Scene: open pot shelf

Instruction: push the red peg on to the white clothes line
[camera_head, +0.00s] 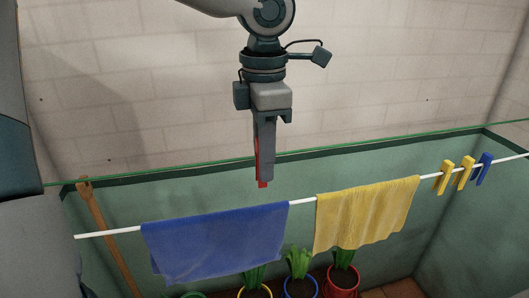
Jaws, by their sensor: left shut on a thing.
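The white clothes line (110,233) runs across the view, rising a little to the right. My left gripper (264,178) points down above the line. It is shut on the red peg (262,184), which shows as a thin red strip at the left side and tip of the fingers. Most of the peg is hidden by the fingers. In the picture the peg's lower end is a little above the line, near the right end of the blue cloth. The peg appears apart from the line. My right gripper is not in view.
A blue cloth (215,243) and a yellow cloth (365,214) hang on the line with a narrow gap between them. Two yellow pegs (444,178) and a blue peg (485,169) sit at the right. Potted plants (342,280) stand below. A wooden pole (105,230) leans at the left.

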